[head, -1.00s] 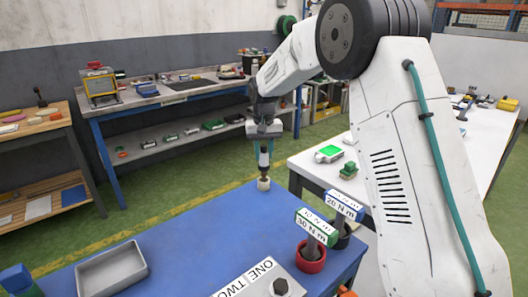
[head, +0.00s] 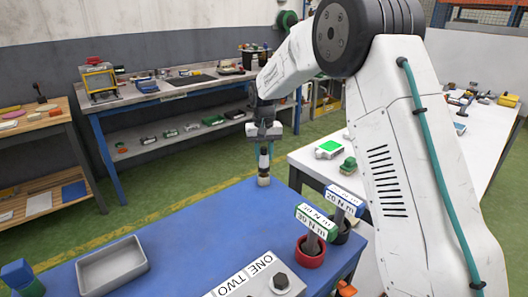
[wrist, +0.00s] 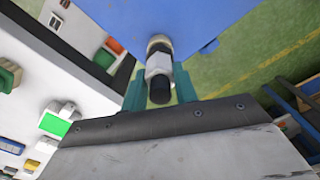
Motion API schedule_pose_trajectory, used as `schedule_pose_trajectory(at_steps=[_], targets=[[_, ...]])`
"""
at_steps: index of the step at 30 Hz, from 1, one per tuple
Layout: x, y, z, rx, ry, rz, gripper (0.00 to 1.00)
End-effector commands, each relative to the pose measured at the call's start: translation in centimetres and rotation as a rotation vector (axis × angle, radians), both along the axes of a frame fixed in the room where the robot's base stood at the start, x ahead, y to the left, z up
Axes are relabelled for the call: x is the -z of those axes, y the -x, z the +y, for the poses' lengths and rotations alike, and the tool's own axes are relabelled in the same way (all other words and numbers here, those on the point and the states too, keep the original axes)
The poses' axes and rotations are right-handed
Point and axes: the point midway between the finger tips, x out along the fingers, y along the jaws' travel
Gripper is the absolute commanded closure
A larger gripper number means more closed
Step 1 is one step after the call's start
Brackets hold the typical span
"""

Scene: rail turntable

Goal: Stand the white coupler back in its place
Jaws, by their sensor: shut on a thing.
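My gripper (head: 264,140) is shut on the white coupler, above the far edge of the blue table (head: 190,228). The coupler (head: 264,150) hangs upright between the fingers, with a dark section below its white part. A pale round piece (head: 263,181) shows under it at the table's far edge; I cannot tell whether it is part of the coupler or a separate seat. In the wrist view the white coupler (wrist: 159,64) sits between the teal fingers, its dark end toward the camera. Its far end overlaps the blue tabletop, and contact there is unclear.
A grey tray (head: 112,267) stands at the table's left. A red holder (head: 310,253) and a dark one carry torque-labelled tools at the right. A grey block labelled ONE and TWO (head: 262,284) is in front. The table's middle is clear.

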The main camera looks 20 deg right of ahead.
Motion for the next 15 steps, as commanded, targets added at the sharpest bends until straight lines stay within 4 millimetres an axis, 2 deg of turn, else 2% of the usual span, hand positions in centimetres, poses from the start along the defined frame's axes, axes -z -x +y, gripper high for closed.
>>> schedule_pose_trajectory(at_steps=[15], targets=[[1.3,0.0,0.0,0.0,0.0,-0.001,0.98]])
